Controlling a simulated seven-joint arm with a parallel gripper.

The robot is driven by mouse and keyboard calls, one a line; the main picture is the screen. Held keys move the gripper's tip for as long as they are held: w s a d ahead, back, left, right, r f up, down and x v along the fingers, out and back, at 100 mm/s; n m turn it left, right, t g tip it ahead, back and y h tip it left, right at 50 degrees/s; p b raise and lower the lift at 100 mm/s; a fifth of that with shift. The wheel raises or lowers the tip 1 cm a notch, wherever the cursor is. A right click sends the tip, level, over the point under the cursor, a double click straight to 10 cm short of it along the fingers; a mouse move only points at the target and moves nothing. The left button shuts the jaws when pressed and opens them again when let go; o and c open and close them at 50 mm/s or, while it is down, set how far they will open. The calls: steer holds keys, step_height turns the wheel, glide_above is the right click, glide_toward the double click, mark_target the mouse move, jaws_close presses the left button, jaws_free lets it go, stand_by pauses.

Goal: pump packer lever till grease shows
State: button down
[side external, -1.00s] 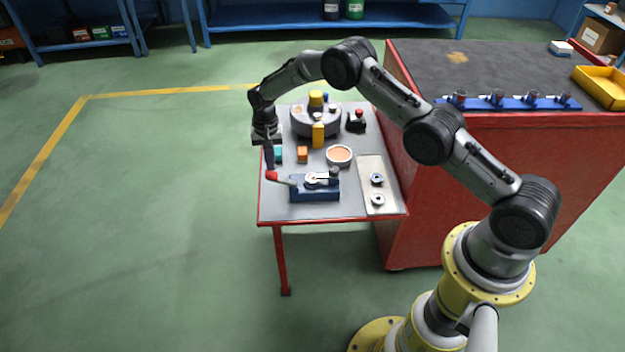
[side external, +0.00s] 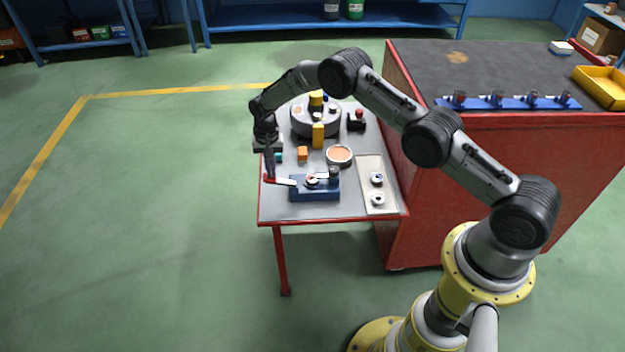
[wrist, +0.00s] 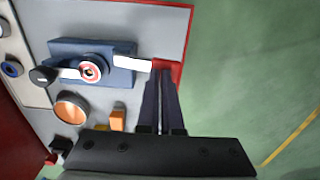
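The bearing packer is a blue block (side external: 316,194) near the table front, also in the wrist view (wrist: 60,52). Its white lever (side external: 286,182) extends left to a red tip (wrist: 165,64). A white bearing (wrist: 92,70) with a reddish ring sits on the block, under or beside a white arm (wrist: 66,73) with a dark knob (wrist: 42,76). I cannot tell whether the reddish ring is grease. My gripper (wrist: 161,76) points down at the red tip, its dark fingers together with a very thin gap. The fingertips meet the tip and partly hide it.
A bowl of orange-brown material (side external: 339,155) and an orange block (side external: 302,154) stand behind the packer. A pale tray (side external: 372,204) with two bearings lies to the right. A grey round fixture (side external: 330,121) stands at the back. Left of the table is open floor.

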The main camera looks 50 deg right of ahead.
steer(key=shift+s+f, duration=0.15)
steer(key=shift+f, duration=0.7)
step_height(320, 180, up, 9)
steer(key=shift+f, duration=0.15)
stand_by(0.9)
